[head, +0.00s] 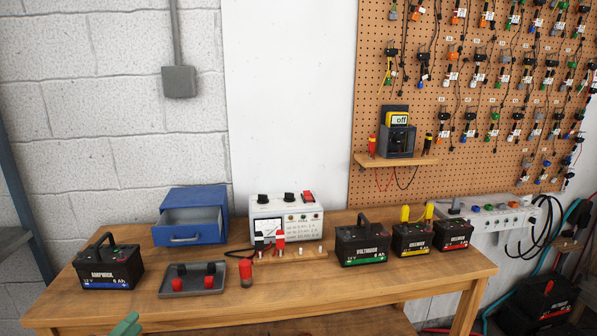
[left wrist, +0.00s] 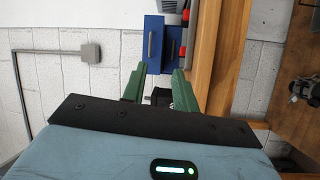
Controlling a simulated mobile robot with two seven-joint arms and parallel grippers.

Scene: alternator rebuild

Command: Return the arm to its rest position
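My left gripper (head: 127,325) shows only as a green fingertip at the bottom edge of the head view, in front of the workbench (head: 330,298). In the left wrist view its two green fingers (left wrist: 159,82) stand apart with nothing held between them. A dark object beyond, partly hidden, shows in the gap, and the blue drawer box (left wrist: 153,45) lies past the fingertips. My right gripper is in neither view.
On the bench stand a black battery (head: 108,265), a grey tray (head: 193,292) with red and black parts, an open-drawer blue box (head: 190,207), a white meter unit (head: 287,212) and several batteries at right. A pegboard (head: 460,100) hangs behind. The bench's front strip is mostly clear.

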